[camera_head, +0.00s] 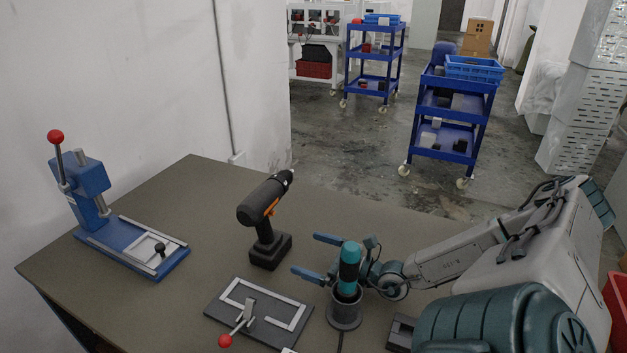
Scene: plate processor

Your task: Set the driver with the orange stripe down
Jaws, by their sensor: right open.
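The black driver with an orange stripe (264,214) stands upright on its battery base on the table, left of centre. My right gripper (318,257) is just to the right of it, with its two blue fingers spread open and pointing left toward it. A gap shows between the fingertips and the driver, and nothing shows held between the fingers. A teal and black tool (349,265) stands upright in a round grey holder (344,312) and hides part of the right gripper. My left gripper is not in view.
The grey-brown table (190,215) carries a blue press (125,240) with a red knob at left and a dark fixture plate (257,312) with a red-knobbed clamp in front. Blue carts (455,110) stand beyond the table. The table's back area is clear.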

